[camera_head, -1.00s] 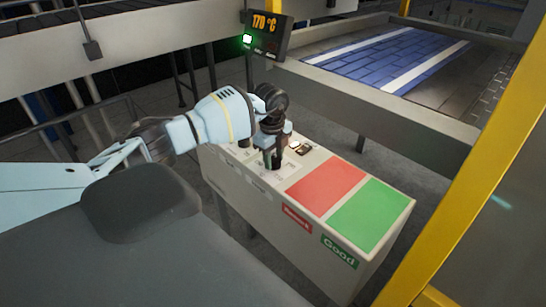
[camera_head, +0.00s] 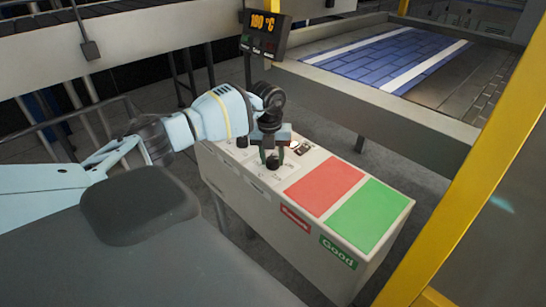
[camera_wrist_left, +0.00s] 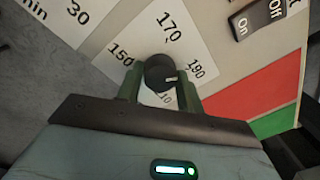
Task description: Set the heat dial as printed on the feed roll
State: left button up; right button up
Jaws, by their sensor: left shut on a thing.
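The heat dial is a black knob (camera_wrist_left: 160,70) on a white scale printed 150, 170, 190 and a partly hidden figure ending in 10. Its white mark points right, towards 190. In the head view the knob (camera_head: 272,162) sits on top of the control box. My left gripper (camera_head: 272,156) reaches down to it, with its green fingers shut on both sides of the knob, as the left wrist view also shows (camera_wrist_left: 160,88). The display (camera_head: 264,34) shows orange digits that look like 190 °C. I cannot make out a feed roll print. My right gripper is not in view.
The control box (camera_head: 238,188) carries other small knobs, an On/Off switch (camera_wrist_left: 257,18), a red pad (camera_head: 324,186) and a green pad (camera_head: 370,215). A yellow post (camera_head: 480,160) stands at the right. A conveyor with blue panels (camera_head: 385,55) lies behind.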

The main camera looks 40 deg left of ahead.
pick_arm(q)
jog(key=m, duration=0.3)
jog(key=m+b, duration=0.1)
jog(key=m, duration=0.5)
jog(key=shift+w+g+b, duration=0.1)
jog(key=shift+g+b, duration=0.2)
jog(key=m+b, duration=0.1)
jog(key=m, duration=0.3)
jog(key=shift+m, duration=0.4)
jog(key=shift+d+m, duration=0.1)
jog(key=shift+m, duration=1.8)
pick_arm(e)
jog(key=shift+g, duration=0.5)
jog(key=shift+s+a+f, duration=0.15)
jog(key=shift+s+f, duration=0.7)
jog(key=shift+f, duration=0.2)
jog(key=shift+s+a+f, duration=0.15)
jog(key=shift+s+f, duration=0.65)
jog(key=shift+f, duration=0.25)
pick_arm(q)
jog(key=shift+b, duration=0.3)
jog(key=o, duration=1)
